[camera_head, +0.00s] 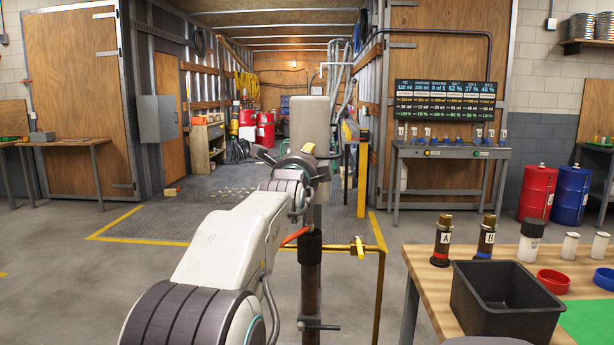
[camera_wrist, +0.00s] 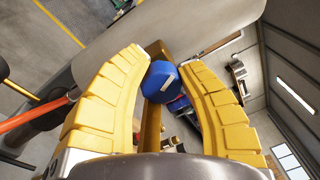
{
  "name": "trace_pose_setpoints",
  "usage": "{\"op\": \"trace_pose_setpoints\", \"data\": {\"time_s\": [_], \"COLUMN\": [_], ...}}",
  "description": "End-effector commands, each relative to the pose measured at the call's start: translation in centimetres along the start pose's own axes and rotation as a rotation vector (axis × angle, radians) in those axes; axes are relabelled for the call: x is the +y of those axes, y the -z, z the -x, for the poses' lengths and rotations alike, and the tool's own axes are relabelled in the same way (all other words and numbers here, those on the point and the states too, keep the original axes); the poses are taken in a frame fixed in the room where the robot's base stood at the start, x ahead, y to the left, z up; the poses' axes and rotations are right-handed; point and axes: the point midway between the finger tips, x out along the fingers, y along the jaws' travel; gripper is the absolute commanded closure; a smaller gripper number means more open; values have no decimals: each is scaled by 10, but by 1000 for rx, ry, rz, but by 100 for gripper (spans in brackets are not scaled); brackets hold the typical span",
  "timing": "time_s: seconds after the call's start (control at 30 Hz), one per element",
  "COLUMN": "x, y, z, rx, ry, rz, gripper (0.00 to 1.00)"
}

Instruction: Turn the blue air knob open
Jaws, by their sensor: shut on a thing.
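The blue air knob (camera_wrist: 161,84) shows in the wrist view, with a pale rectangular mark on its face. It sits between the two yellow fingers of my gripper (camera_wrist: 163,66), which is shut on it. A yellow bar lies right behind the knob, and a large pale body spans the background. In the head view my arm reaches forward to a pale upright block (camera_head: 310,125) on a dark post.
A wooden bench (camera_head: 425,275) at right holds a black bin (camera_head: 505,310), bottles A (camera_head: 442,243) and B (camera_head: 487,240), and a red ring (camera_head: 553,281). A yellow pipe (camera_head: 378,285) stands right of the post. Open floor lies at left.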

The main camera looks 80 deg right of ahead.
Motion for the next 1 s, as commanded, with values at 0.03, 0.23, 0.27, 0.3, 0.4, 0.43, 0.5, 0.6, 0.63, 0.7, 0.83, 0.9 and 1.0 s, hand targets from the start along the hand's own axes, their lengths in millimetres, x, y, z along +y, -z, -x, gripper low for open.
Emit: {"op": "trace_pose_setpoints", "data": {"time_s": [0.03, 0.23, 0.27, 0.3, 0.4, 0.43, 0.5, 0.6, 0.63, 0.7, 0.83, 0.9, 1.0], "x": [-1, -3, -3, -4, -4, -4, -4, -4, -4, -4, -3, -3, -2], "y": [-2, -3, -4, -4, -4, -4, -4, -4, -4, -4, -3, -3, -2], "z": [0, 0, 0, 0, 0, 0, 0, 0, 0, 0, 0, 0, 0], "rx": [-7, -8, -8, -8, -8, -8, -9, -9, -9, -9, -7, -6, -5], "ry": [11, 13, 13, 13, 13, 13, 14, 14, 14, 14, 11, 9, 8], "rz": [11, 39, 40, 42, 43, 43, 43, 42, 42, 42, 42, 42, 42], "gripper": [98, 98, 98, 98, 98, 98, 98, 98, 98, 59, 47, 41, 39]}}
